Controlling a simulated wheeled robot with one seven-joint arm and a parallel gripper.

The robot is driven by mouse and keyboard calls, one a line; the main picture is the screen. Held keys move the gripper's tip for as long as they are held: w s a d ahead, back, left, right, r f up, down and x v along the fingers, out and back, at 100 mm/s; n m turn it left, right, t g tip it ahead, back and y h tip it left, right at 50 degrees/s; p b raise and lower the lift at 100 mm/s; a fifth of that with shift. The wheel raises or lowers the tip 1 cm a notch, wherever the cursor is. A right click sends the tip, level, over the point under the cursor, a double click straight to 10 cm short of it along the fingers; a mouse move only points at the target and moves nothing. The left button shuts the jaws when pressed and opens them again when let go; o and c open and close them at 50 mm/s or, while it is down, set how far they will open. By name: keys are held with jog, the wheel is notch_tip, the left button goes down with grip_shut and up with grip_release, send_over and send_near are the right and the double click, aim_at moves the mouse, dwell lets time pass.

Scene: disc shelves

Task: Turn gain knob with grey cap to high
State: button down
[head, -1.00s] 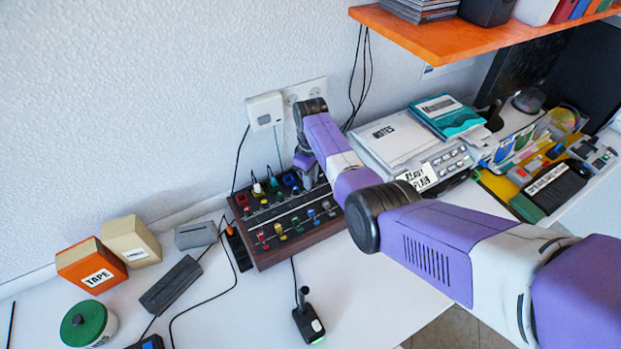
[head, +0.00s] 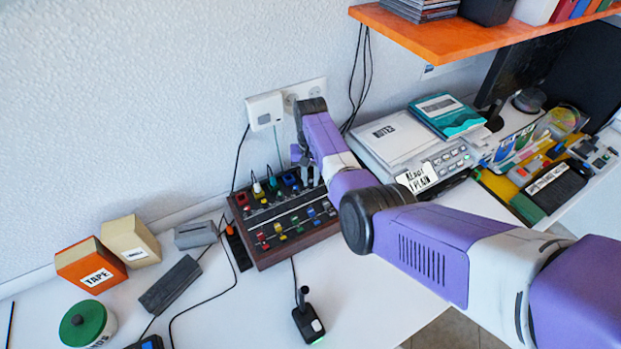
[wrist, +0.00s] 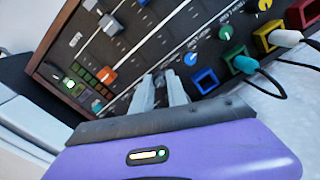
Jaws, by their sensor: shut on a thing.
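The mixer (head: 300,249) is a dark panel with wooden sides, standing on the table against the wall. My gripper (wrist: 161,88) is down at the panel, its two pale fingers close together. They are shut at the end of a knob row holding a blue knob (wrist: 190,59), a green knob (wrist: 225,32) and a yellow knob (wrist: 265,5). The grey-capped gain knob is mostly hidden between the fingers; its pointer cannot be read. In the head view my gripper (head: 308,178) is over the mixer's back right, its fingertips hard to make out.
A grey device (head: 400,150) stands right of the mixer. An orange shelf (head: 450,38) hangs above.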

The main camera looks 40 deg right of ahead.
jog(key=m, duration=0.6)
jog(key=shift+m, duration=0.3)
dwell(0.5)
jog(key=c, duration=1.3)
grip_release()
